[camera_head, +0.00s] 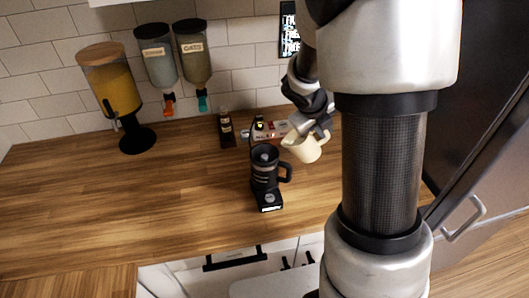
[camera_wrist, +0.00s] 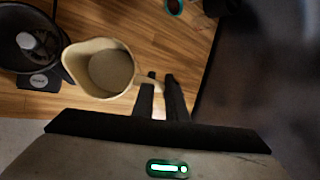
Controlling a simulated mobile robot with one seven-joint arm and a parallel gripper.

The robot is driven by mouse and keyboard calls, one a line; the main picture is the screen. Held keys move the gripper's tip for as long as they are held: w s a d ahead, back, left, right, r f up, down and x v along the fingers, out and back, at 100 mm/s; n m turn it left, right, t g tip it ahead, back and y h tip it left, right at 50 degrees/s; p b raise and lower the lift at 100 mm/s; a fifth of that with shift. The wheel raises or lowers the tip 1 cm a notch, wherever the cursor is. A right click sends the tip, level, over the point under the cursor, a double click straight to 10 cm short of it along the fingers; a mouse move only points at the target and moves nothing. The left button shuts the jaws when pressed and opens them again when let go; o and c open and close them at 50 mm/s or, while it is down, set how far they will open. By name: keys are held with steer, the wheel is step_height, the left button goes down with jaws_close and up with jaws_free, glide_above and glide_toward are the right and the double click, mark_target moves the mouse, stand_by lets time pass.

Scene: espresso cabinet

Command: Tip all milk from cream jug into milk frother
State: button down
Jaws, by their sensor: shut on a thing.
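The cream jug (camera_head: 306,149) is pale cream with a spout and a handle. My gripper (camera_head: 318,131) is shut on its handle and holds it just right of the frother, apparently above the counter. In the wrist view the jug (camera_wrist: 101,68) is seen from above, its spout toward the frother, with a greyish-beige surface inside. My gripper's fingers (camera_wrist: 160,98) close on the handle there. The milk frother (camera_head: 264,170) is a black jug with a handle, standing on a black base; in the wrist view its open top (camera_wrist: 30,38) is at the upper left.
A small dark bottle (camera_head: 226,128) and a small red-and-white box (camera_head: 270,131) stand behind the frother. A juice dispenser (camera_head: 111,90) and two wall dispensers (camera_head: 194,53) are at the back left. The left counter (camera_head: 90,205) is clear.

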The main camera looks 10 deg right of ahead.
mark_target(313, 136)
steer(key=shift+w+a+r+h, duration=0.1)
steer(key=shift+a+r+h, duration=0.2)
steer(key=shift+a, duration=0.2)
steer(key=shift+w+a+r+h, duration=0.1)
steer(key=shift+a+r+h, duration=0.15)
steer(key=shift+a, duration=0.2)
steer(key=shift+r+h, duration=0.25)
steer(key=shift+r, duration=0.1)
steer(key=shift+a+r+n+h, duration=0.3)
steer(key=shift+a+r, duration=0.1)
steer(key=shift+a, duration=0.1)
steer(key=shift+a+r+h, duration=0.1)
steer(key=shift+r+h, duration=0.1)
steer(key=shift+h, duration=0.1)
steer(key=shift+a+r+h, duration=0.4)
steer(key=shift+r, duration=0.15)
steer(key=shift+h, duration=0.3)
steer(key=shift+a+r+n, duration=0.25)
steer(key=shift+r+n, duration=0.05)
steer(key=shift+h, duration=0.3)
